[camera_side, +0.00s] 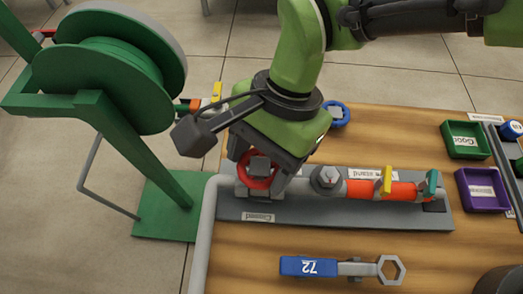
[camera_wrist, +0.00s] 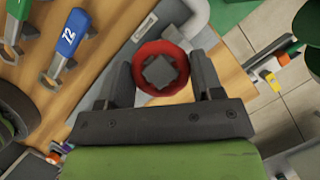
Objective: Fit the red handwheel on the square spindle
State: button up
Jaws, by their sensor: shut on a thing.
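The red handwheel (camera_side: 247,181) is at the left end of the grey pipe assembly, under my gripper (camera_side: 262,172). In the wrist view the red handwheel (camera_wrist: 143,53) is a round ring between the two fingers of my gripper (camera_wrist: 162,78), which are shut on it from both sides. A grey square block (camera_wrist: 159,71) shows in the middle of the ring, turned at an angle to it. It also shows in the side view (camera_side: 259,166). I cannot tell whether this block is the wheel's hub or the spindle, nor how the wheel sits in height.
A grey pipe (camera_side: 300,186) on a grey plate (camera_side: 335,215) carries a grey fitting (camera_side: 326,178), a yellow lever (camera_side: 387,180) and a green lever (camera_side: 431,184). A blue wrench (camera_side: 310,267) lies in front. A blue ring (camera_side: 337,114) lies behind. A green hose reel (camera_side: 105,85) stands left.

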jog(key=shift+f, duration=0.25)
jog(key=o, duration=1)
